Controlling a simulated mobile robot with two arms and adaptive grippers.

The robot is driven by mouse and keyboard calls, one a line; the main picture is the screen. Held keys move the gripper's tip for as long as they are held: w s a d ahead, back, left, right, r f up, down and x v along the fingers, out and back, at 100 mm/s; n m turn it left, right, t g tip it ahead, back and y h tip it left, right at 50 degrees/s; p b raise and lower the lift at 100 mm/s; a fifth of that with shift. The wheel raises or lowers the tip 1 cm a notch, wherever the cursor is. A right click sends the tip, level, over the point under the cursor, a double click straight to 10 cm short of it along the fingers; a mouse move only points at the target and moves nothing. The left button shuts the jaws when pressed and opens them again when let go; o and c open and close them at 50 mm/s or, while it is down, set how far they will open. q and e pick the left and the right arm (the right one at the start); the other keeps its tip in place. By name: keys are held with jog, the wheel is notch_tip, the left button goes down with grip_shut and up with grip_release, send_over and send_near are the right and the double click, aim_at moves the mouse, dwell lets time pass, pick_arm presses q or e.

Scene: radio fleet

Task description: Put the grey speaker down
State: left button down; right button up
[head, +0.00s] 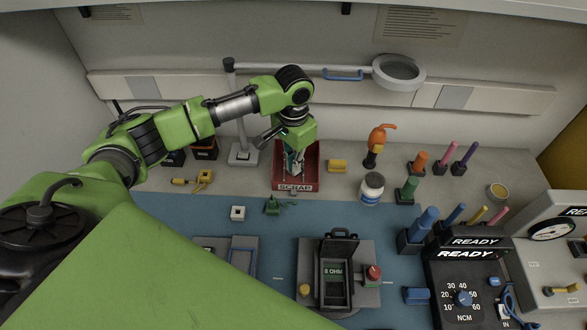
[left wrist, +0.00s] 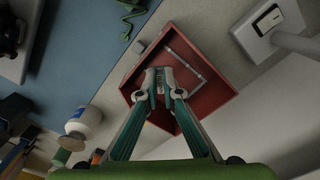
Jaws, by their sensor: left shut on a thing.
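My left gripper (head: 293,168) reaches down over the red tray marked SCRAP (head: 296,187). In the left wrist view its two teal fingers (left wrist: 160,75) come close together and are shut on a small grey thing, which I take to be the grey speaker (left wrist: 160,86). The fingers hide much of it. The red tray (left wrist: 129,85) lies right below the fingertips in that view. I cannot tell whether the speaker touches the tray floor. My right gripper is not in view.
A test box marked 8 OHM (head: 335,285) stands nearer.

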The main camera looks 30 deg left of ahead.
pick_arm(q)
notch_tip(320, 180, down, 2)
jog(key=shift+f, duration=0.25)
jog(key=shift+s, duration=0.1)
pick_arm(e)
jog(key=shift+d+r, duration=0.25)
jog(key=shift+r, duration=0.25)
pick_arm(q)
jog(key=shift+d+f+p, duration=0.1)
jog(key=shift+f+p, duration=0.05)
jog(key=shift+p, duration=0.15)
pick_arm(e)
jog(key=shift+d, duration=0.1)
pick_arm(q)
jog(key=c, duration=2.5)
grip_release()
jog(key=shift+f, duration=0.1)
